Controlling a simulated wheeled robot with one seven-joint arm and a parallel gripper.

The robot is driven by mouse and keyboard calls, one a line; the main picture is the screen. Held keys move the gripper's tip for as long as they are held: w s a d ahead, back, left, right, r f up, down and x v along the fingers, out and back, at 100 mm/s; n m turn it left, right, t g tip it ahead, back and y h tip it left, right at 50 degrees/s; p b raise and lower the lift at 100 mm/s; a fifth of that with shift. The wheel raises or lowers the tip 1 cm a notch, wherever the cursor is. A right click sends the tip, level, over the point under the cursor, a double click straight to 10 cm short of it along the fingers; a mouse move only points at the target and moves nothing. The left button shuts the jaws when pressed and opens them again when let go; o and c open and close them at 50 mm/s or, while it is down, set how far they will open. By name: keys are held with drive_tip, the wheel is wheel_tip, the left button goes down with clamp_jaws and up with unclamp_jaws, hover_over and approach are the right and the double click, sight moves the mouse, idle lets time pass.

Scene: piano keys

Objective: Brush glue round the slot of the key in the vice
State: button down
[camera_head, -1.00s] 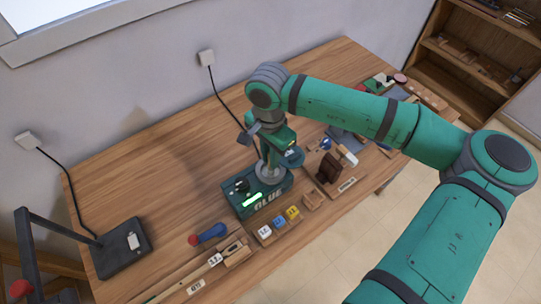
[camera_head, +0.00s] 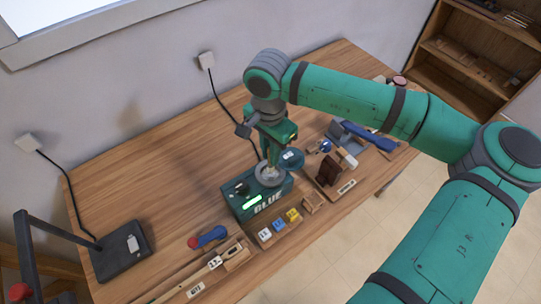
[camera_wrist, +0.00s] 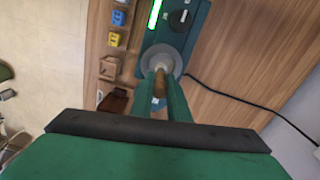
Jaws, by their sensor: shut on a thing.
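My gripper (camera_head: 272,160) is over the grey pot (camera_head: 269,177) on the green box marked GLUE (camera_head: 267,202). In the wrist view, my gripper (camera_wrist: 160,82) is shut on a tan brush handle (camera_wrist: 160,80). The brush points down into or just above the grey pot (camera_wrist: 178,58); its bristles are hidden, so I cannot tell which. A grey-blue vice-like block (camera_head: 341,131) stands right of the pot, partly close to my forearm. The key and its slot cannot be made out.
A blue-handled tool (camera_head: 370,136) lies at the right. A brown block (camera_head: 329,170) stands right of the box. White, blue and yellow small blocks (camera_head: 279,225) sit in front. A red-and-blue tool (camera_head: 208,238) and a lamp base (camera_head: 120,248) are left. The back left table is clear.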

drive_tip(key=shift+r, duration=1.75)
